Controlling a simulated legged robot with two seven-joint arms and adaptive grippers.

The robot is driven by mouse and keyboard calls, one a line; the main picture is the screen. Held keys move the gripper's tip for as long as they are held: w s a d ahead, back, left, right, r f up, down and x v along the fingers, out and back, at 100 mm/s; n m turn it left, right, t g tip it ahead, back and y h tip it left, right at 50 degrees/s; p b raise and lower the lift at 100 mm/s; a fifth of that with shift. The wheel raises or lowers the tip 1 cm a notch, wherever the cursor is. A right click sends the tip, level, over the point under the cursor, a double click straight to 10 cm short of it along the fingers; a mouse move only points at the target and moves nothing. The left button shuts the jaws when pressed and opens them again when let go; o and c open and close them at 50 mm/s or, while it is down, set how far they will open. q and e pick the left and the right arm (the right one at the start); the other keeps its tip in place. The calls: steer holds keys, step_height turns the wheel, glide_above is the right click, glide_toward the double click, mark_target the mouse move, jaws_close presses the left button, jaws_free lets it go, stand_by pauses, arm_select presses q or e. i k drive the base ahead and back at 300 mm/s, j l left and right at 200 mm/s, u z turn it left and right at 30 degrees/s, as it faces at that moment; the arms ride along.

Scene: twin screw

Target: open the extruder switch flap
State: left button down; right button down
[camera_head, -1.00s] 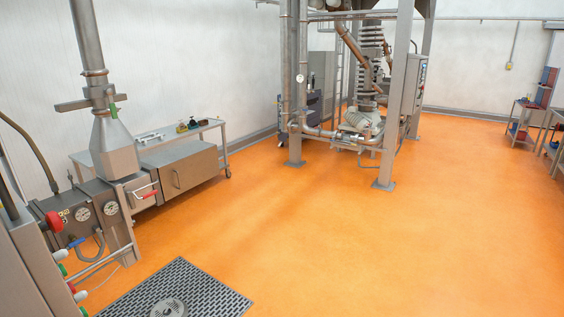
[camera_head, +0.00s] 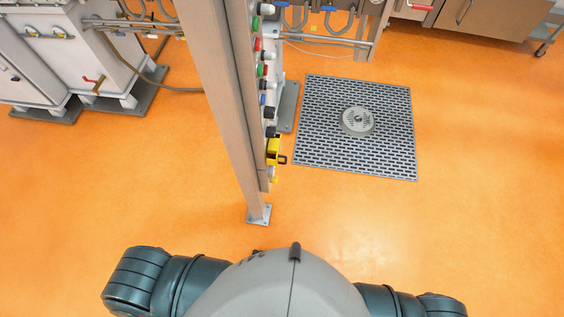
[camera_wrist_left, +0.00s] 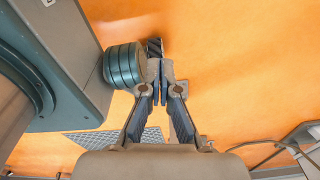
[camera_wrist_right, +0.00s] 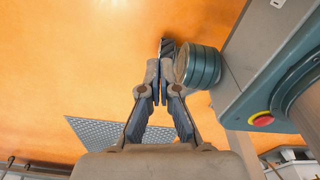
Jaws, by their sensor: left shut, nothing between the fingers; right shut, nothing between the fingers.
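In the head view a control panel (camera_head: 268,75) is seen nearly edge-on, on a brown post. Red, green, blue and black buttons stick out along its right side. A yellow part (camera_head: 274,152) with a dark piece sits low on the panel; I cannot tell whether it is the extruder switch flap or whether it is open. My left gripper (camera_wrist_left: 160,82) is shut and empty in the left wrist view, over orange floor. My right gripper (camera_wrist_right: 160,80) is shut and empty in the right wrist view. Neither gripper shows in the head view or touches the panel.
The post (camera_head: 233,100) stands on a foot plate (camera_head: 259,214) in front of me. A floor grate (camera_head: 310,135) with a round drain (camera_head: 358,121) lies to its right. White cabinets (camera_head: 125,70) stand at upper left. A steel cabinet (camera_head: 485,18) is at upper right. Orange floor is clear around me.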

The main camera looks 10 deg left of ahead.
mark_target(274, 146)
steer(key=i+l+u, duration=0.15)
steer(key=u, duration=0.2)
steer(key=i+l+u, duration=0.1)
steer(key=l+u, duration=0.2)
steer(key=i+l+u, duration=0.1)
steer(key=l+u, duration=0.25)
steer(key=k+l+u, duration=0.2)
steer(key=l, duration=0.15)
